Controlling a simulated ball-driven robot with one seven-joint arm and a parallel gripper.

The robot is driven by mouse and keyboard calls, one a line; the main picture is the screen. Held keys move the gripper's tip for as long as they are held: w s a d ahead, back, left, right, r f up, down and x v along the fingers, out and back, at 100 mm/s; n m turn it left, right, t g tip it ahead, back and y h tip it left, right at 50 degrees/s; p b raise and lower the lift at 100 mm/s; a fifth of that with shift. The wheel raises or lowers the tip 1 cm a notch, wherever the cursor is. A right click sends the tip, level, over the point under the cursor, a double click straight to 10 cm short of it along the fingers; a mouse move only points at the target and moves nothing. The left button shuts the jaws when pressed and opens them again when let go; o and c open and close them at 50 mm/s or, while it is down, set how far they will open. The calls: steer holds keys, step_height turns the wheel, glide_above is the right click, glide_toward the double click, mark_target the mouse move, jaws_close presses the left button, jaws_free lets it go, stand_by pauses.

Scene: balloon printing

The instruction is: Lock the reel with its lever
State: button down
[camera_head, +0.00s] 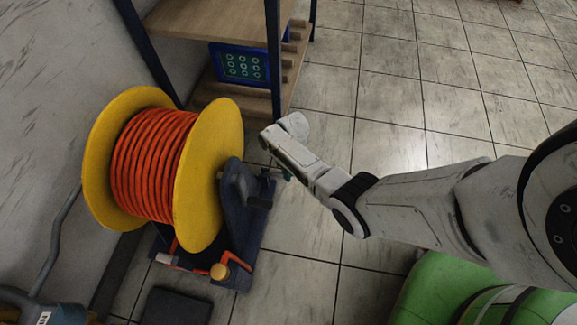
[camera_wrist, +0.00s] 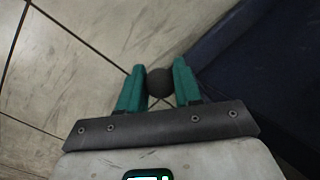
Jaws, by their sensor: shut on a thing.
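The reel is a yellow-flanged drum (camera_head: 214,165) wound with orange-red hose (camera_head: 152,165), on a dark blue stand (camera_head: 248,230) at the left of the head view. A dark lever mechanism (camera_head: 240,186) sits at the stand's right side, with a thin rod toward my gripper (camera_head: 286,176). In the wrist view my gripper (camera_wrist: 158,70) has its teal fingers closed around a dark round knob (camera_wrist: 160,83), apparently the lever's end. The rod behind the knob is hidden in that view. In the head view the fingertips are small and partly hidden by my wrist.
A shelf unit (camera_head: 215,22) holding a blue panel (camera_head: 240,65) stands behind. A wall (camera_head: 45,120) is at left.

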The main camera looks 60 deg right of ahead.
mark_target(278, 172)
steer(key=w+r, duration=0.1)
steer(key=w+r+p, duration=0.1)
steer(key=shift+w+a+r, duration=0.1)
steer(key=shift+a+r, duration=0.2)
steer(key=shift+w+a+r+p, duration=0.25)
steer(key=shift+w+r+p, duration=0.15)
steer(key=shift+w, duration=0.25)
steer(key=shift+w+a+r+p, duration=0.25)
steer(key=shift+w+r, duration=0.1)
steer(key=shift+w, duration=0.3)
steer(key=c, duration=0.8)
jaws_free()
steer(key=shift+a, duration=0.1)
step_height(278, 172, up, 11)
steer(key=d+p, duration=0.1)
steer(key=p, duration=0.5)
steer(key=shift+w+d+f, duration=0.2)
steer(key=shift+w+d, duration=0.1)
steer(key=shift+w, duration=0.05)
